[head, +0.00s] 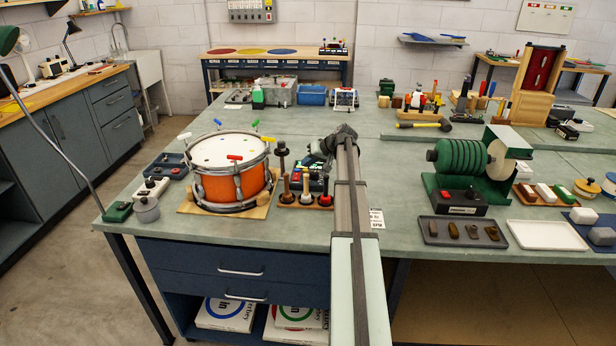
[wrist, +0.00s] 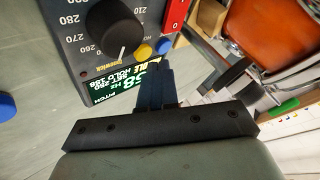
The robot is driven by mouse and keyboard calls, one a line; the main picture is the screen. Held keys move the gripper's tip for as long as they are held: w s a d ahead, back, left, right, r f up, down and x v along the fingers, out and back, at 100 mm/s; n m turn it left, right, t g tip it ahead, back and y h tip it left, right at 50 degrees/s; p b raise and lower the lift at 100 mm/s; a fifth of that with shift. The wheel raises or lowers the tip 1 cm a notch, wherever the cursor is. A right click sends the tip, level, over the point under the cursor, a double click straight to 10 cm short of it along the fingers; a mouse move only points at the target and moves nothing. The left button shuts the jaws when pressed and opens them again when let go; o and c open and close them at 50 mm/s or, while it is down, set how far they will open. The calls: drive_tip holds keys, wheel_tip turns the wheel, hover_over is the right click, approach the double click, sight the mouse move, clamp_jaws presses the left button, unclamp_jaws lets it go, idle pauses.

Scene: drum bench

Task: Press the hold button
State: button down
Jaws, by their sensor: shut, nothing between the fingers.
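In the wrist view a dark tuner box (wrist: 72,22) has a black dial (wrist: 120,38) with numbers around it. A green-and-black display (wrist: 122,86) shows tilted text, including "PITCH", "Hz" and "HOLD". A yellow button (wrist: 143,51) and a blue button (wrist: 163,46) sit beside the dial. I cannot read which one is hold. My gripper (wrist: 158,68) is shut and empty, its dark fingertips close to the two buttons and overlapping the display's edge. Whether they touch anything is unclear. In the head view the box (head: 316,183) is partly hidden behind my wrist and a tool rack.
A red rocker switch (wrist: 175,14) is on the box near the buttons. An orange drum (head: 232,188) stands to the left in the head view. A rack (head: 305,202) of upright handled tools stands in front of the box. A green-drum machine (head: 463,160) stands to the right.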

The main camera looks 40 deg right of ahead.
sight(308, 171)
wheel_tip(308, 171, up, 6)
idle(0.9)
idle(0.3)
